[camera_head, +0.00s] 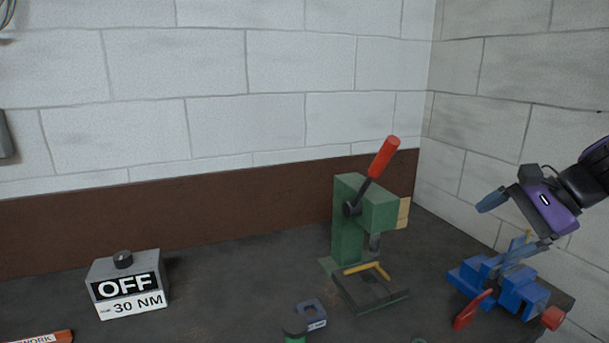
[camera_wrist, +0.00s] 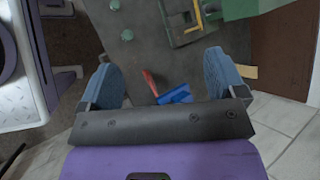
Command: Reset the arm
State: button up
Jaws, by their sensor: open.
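My gripper (camera_head: 507,224) is at the right side of the head view, above a blue vise (camera_head: 513,287) with a red handle. The gripper body is purple and dark grey with blue fingertips. In the wrist view my gripper (camera_wrist: 168,84) shows its two blue fingers spread wide apart. Nothing is held between them. The blue vise (camera_wrist: 176,95) shows small between and beyond the fingers, partly hidden by the gripper body. The gripper appears apart from the vise, but the head view overlaps them.
A green press (camera_head: 348,220) with a red-tipped lever stands mid-bench. A grey box (camera_head: 127,283) marked OFF and 30 NM stands at left. A small blue-grey block (camera_head: 312,314) lies at the front. Walls close off the back and right. The bench between box and press is clear.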

jog(key=s+a+r+n+h, duration=0.2)
jog(key=s+r+n+h, duration=0.1)
jog(key=s+n, duration=0.3)
jog(key=s+a+r+n+h, duration=0.3)
jog(key=s+n+h, duration=0.1)
jog(key=s+n, duration=0.3)
jog(key=shift+r+n+t, duration=0.25)
jog(key=shift+n+t, duration=0.15)
jog(key=shift+n, duration=0.4)
jog(key=shift+s+a, duration=0.1)
jog(key=shift+c, duration=0.2)
dwell(1.7)
